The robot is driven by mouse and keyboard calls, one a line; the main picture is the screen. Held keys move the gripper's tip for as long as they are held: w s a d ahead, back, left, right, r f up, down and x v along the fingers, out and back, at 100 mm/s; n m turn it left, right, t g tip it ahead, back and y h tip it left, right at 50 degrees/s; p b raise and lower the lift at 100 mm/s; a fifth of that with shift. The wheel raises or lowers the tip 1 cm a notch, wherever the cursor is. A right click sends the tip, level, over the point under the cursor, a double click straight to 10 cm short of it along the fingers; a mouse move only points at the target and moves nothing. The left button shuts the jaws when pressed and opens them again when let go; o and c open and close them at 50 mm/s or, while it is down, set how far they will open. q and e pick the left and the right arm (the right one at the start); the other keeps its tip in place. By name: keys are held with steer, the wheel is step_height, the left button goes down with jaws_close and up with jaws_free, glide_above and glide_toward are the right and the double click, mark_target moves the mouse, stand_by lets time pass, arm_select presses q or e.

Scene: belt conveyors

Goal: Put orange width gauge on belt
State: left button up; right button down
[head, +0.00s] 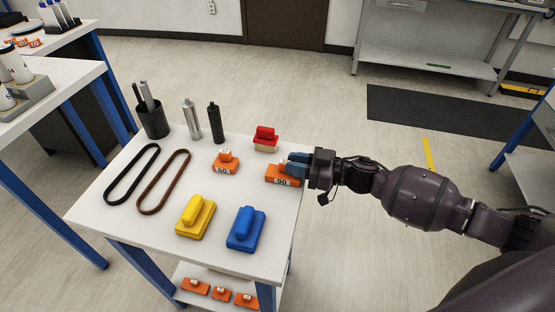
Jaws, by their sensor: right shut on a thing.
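My right gripper (297,164) comes in from the right over the right edge of the white table. It is shut on an orange width gauge (282,177) marked "90", at the table's right side. I cannot tell whether this gauge touches the table top. A second orange width gauge (225,163), marked "50", stands to its left. A black belt (131,174) and a brown belt (163,182) lie as long loops on the left of the table. My left gripper is not in view.
A yellow block (195,217), a blue block (246,229) and a red block (265,138) stand on the white table (140,222). Two cylinders (191,120) and a black cup (153,121) are at the back. Several orange gauges (220,293) lie on the lower shelf.

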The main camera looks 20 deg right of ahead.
mark_target(278, 169)
steer(key=shift+r+p+x, duration=0.1)
steer(key=shift+p+x, duration=0.05)
steer(key=shift+x, duration=1)
steer(key=shift+r+p+x, duration=0.15)
steer(key=shift+x, duration=1.05)
steer(key=shift+d+f, duration=0.1)
steer(key=shift+f, duration=0.15)
steer(key=shift+f, duration=0.1)
steer(key=c, duration=1)
jaws_free()
